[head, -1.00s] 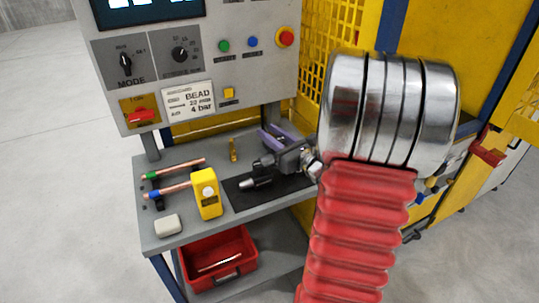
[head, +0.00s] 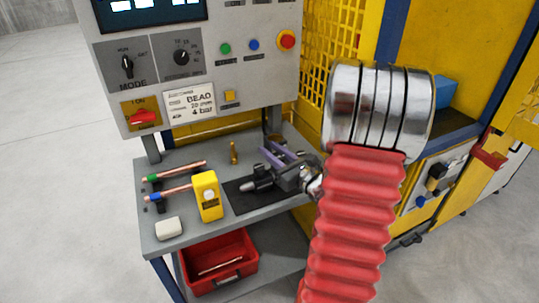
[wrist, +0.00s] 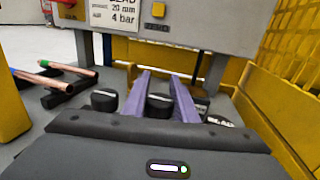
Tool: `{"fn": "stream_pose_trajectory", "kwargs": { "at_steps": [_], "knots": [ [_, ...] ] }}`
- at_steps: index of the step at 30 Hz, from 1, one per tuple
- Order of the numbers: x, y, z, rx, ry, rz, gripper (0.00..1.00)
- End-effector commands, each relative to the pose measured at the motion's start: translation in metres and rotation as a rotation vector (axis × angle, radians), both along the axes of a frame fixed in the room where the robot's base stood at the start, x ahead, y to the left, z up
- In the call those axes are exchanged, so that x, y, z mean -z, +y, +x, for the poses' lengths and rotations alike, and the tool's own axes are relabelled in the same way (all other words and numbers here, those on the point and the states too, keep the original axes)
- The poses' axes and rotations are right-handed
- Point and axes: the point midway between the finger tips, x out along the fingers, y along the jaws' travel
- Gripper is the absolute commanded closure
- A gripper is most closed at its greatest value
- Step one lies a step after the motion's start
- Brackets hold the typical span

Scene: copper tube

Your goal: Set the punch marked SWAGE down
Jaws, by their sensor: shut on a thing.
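My gripper (head: 275,157), with two purple fingers, is low over the dark mat (head: 242,201) on the grey bench. In the wrist view, its fingers (wrist: 160,92) stand either side of a dark round-ended punch (wrist: 160,103) with a pale line, and are shut on it. I cannot read its marking or tell whether it touches the mat. A similar dark end (wrist: 104,99) shows just left of the fingers, and part of another to the right. In the head view, a grey tapered piece (head: 249,186) shows over the mat beside my gripper.
A small brass piece (head: 234,153) stands behind the mat. The control panel (head: 190,75) rises behind; a yellow guard (wrist: 285,110) is at right. A red bin (head: 219,263) sits below.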

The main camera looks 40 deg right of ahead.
Motion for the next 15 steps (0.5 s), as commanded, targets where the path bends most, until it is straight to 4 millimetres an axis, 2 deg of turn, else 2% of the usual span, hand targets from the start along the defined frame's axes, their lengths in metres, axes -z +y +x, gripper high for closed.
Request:
{"fn": "stream_pose_trajectory", "kwargs": {
  "at_steps": [3, 15],
  "knots": [
    [0.0061, -0.0006, 0.0000, 0.001, -0.002, -0.001, 1.00],
    [0.0085, -0.0006, -0.0001, 0.001, -0.003, -0.002, 1.00]
  ]
}}
